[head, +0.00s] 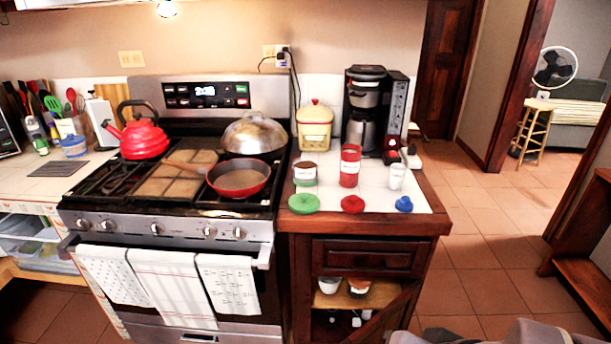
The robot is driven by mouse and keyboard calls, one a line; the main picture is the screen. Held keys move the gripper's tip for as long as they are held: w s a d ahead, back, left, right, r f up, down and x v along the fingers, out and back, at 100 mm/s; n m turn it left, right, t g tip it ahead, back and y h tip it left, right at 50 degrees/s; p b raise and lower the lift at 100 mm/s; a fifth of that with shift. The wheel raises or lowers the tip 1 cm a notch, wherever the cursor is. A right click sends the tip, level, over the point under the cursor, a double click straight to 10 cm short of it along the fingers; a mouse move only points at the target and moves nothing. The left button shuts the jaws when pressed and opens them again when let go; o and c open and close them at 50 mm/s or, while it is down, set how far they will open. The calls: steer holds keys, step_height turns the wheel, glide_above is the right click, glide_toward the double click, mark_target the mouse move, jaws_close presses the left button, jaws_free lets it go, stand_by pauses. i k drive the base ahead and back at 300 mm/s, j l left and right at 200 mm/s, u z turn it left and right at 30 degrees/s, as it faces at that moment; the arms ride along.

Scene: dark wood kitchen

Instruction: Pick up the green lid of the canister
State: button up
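The green lid (304,203) lies flat near the front left of the white-tiled counter, right of the stove. A short, clear canister (305,174) with dark contents, a pale label and a greenish lower part stands just behind it, uncovered. A red canister (350,166) stands to its right, with a red lid (352,204) lying in front. A small whitish canister (397,177) is further right, with a blue lid (404,204) in front of it. My gripper is not visible; only grey parts, probably of my arm, show at the bottom right edge.
A coffee maker (372,112) and a cream jar (315,125) stand at the counter's back. The stove (175,225) on the left holds a red kettle (144,140), a red pan (240,180) and a metal dome lid (254,134). Open tiled floor (480,235) lies to the right.

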mark_target(300, 202)
steer(key=i+j+z, duration=0.15)
steer(key=j, duration=0.2)
steer(key=i+j+z, duration=0.2)
steer(key=j, duration=0.2)
steer(key=i+j+z, duration=0.15)
steer(key=j, duration=0.25)
steer(key=i+j+z, duration=0.2)
steer(key=j, duration=0.2)
steer(key=i+j+z, duration=0.15)
steer(key=j, duration=0.3)
steer(key=i+j+z, duration=0.2)
steer(key=j, duration=0.25)
steer(key=j+z, duration=0.15)
steer(key=j, duration=0.3)
